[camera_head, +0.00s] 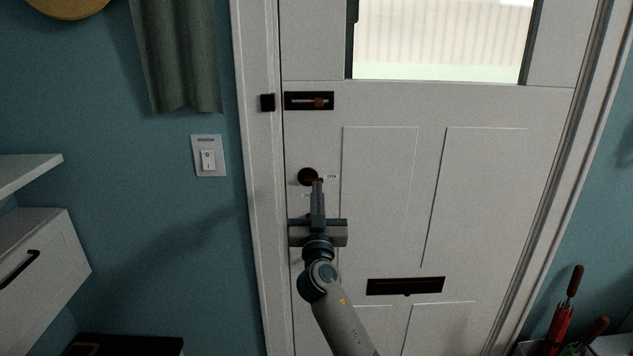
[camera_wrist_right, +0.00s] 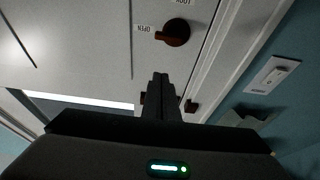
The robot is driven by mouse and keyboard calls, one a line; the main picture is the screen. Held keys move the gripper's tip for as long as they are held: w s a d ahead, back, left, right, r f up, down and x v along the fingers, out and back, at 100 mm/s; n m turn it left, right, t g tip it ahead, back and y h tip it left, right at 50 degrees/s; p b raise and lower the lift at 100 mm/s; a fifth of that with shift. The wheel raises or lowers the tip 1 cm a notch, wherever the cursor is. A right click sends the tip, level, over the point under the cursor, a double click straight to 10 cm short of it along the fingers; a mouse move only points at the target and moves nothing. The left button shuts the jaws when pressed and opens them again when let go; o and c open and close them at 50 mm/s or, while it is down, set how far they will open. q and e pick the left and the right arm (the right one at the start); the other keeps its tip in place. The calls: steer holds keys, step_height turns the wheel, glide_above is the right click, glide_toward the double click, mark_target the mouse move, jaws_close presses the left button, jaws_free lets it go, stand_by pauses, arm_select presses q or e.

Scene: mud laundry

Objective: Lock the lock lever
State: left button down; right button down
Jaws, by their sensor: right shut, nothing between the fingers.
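The lock lever (camera_head: 306,175) is a dark round knob on the white door; its reddish-brown handle points at the OPEN label (camera_head: 331,177). It also shows in the right wrist view (camera_wrist_right: 174,33), where that camera sees the door upside down. There the handle points left to OPEN, and a LOCK label (camera_wrist_right: 182,2) is at the top edge. My right gripper (camera_head: 317,182) is shut and empty. Its tips overlap the lever's lower right edge in the head view. In the right wrist view the tips (camera_wrist_right: 160,76) appear apart from the lever. My left gripper is not in view.
A slide bolt (camera_head: 309,101) sits above the lever, with a black catch (camera_head: 267,102) on the frame. A mail slot (camera_head: 405,286) is lower right. A light switch (camera_head: 208,156) is on the left wall. An umbrella (camera_head: 562,316) stands at lower right.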

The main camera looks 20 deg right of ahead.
steer(key=p+x, duration=0.3)
steer(key=x, duration=0.6)
steer(key=shift+d+r, duration=0.1)
steer(key=shift+r, duration=0.05)
step_height(320, 180, down, 4)
steer(key=shift+s+f+p, duration=0.15)
steer(key=shift+f+p, duration=0.1)
steer(key=shift+p, duration=0.1)
steer(key=shift+f+m+b, duration=0.1)
steer(key=shift+m+b, duration=0.2)
steer(key=shift+b, duration=0.55)
steer(key=shift+m+h+b, duration=0.3)
steer(key=shift+h+b, duration=0.1)
steer(key=shift+b, duration=0.15)
